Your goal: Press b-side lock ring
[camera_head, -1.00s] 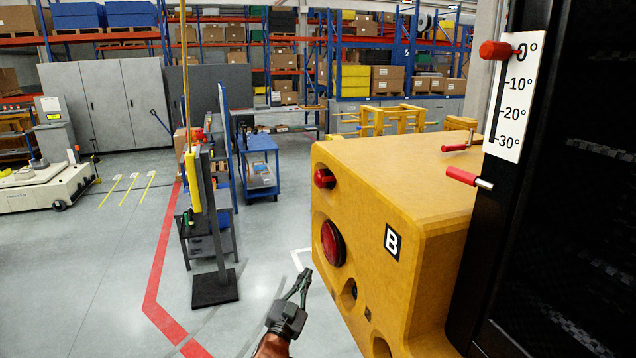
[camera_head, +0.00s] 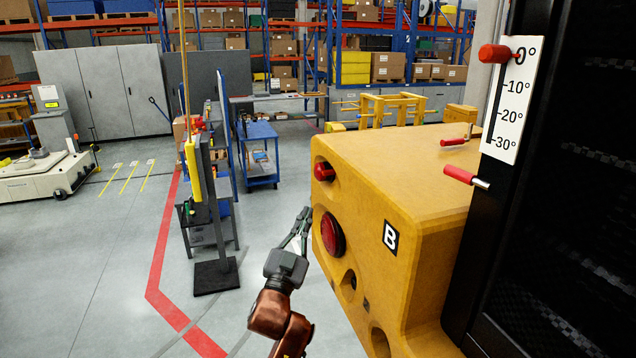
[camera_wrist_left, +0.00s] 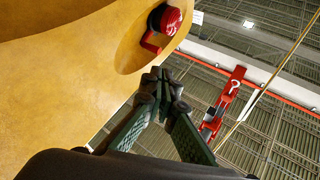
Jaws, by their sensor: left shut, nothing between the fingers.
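I cannot tell for sure which part is the lock ring. In the left wrist view, the red knob (camera_wrist_left: 170,20) has a red bracket under it. My left gripper (camera_head: 305,212) is shut and empty, pointing up beside the block's left face, below the knob. Its fingertips (camera_wrist_left: 163,75) show apart from the knob. My right gripper is out of view.
A dark upright panel with an angle scale (camera_head: 515,100) and red handles stands at the right. A dark post (camera_head: 210,220) on a flat base and a blue cart (camera_head: 260,155) stand to the left. The floor between post and block is clear.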

